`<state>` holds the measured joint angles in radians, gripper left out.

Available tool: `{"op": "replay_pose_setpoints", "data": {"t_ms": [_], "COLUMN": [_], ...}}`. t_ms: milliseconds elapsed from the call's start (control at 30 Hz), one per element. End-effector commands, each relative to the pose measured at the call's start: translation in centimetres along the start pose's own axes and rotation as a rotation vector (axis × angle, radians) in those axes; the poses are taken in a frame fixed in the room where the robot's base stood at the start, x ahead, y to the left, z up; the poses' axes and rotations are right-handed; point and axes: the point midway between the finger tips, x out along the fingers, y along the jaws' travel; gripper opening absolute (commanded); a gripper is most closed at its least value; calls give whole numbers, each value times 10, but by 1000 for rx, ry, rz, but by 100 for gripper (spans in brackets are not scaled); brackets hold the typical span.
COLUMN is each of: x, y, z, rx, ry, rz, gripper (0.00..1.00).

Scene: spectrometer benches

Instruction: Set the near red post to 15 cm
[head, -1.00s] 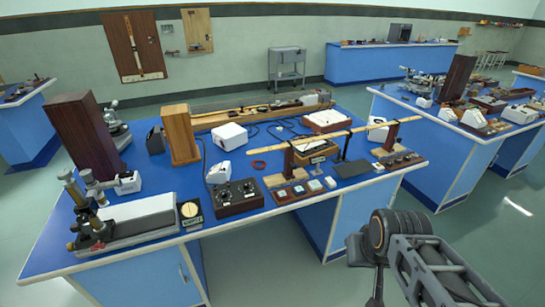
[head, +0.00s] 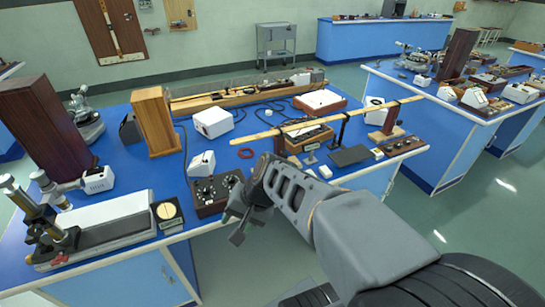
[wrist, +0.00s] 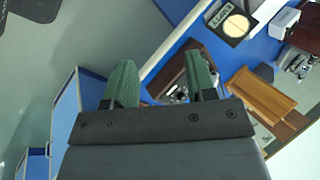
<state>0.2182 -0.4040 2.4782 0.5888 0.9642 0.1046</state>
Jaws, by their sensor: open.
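The right post (head: 389,120) stands on a wooden base farther along the rule. I cannot read any scale on the rule. My gripper (head: 236,222) is low at the bench's front edge, left of the left post and near a dark box with dials (head: 215,194). In the wrist view, my gripper (wrist: 162,78) has its green fingers apart with nothing held between them.
A round-dial device (head: 168,211) and a long white-topped instrument (head: 105,224) stand at the front left. A wooden block (head: 154,120) and a white box (head: 212,122) stand behind. A red ring (head: 245,153) lies near the rule. A dark plate (head: 350,155) lies below it.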

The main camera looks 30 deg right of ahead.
Motion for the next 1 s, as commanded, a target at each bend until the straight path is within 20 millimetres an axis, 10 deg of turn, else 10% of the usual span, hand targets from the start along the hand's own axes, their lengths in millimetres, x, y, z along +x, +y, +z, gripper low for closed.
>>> {"op": "replay_pose_setpoints", "data": {"t_ms": [267, 500, 733, 1000], "x": [38, 16, -5, -9], "y": [10, 81, 151, 166], "z": [-98, -197, -240, -265], "rx": [954, 1509, 1749, 1808], "ry": [-113, -78, -15, 9], "rz": [-643, -1190, -1529, -1636], "gripper": [51, 51, 51, 51]}}
